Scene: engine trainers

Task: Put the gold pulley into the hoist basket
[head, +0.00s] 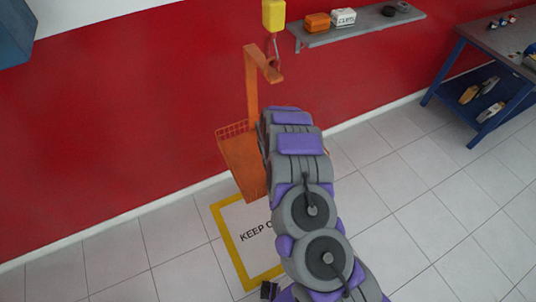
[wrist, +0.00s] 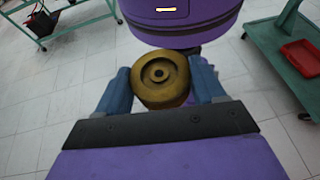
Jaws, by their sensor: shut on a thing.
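The gold pulley (wrist: 161,78), a round grooved disc with a hole in its middle, sits between the two blue fingers of my gripper (wrist: 162,84) in the wrist view. My gripper is shut on it and holds it clear of the floor. The hoist basket (head: 238,160) is orange with mesh sides and hangs below an orange bracket (head: 252,88) by the red wall in the head view. My arm hides the basket's right part. I cannot make out my gripper or the pulley in the head view.
A yellow hoist block (head: 273,15) hangs above the basket's bracket. A yellow-edged keep-clear floor sign (head: 231,246) lies below the basket. A grey wall shelf (head: 358,27) and a blue workbench (head: 498,48) stand to the right. Green carts (wrist: 272,50) show in the wrist view. Tiled floor is open.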

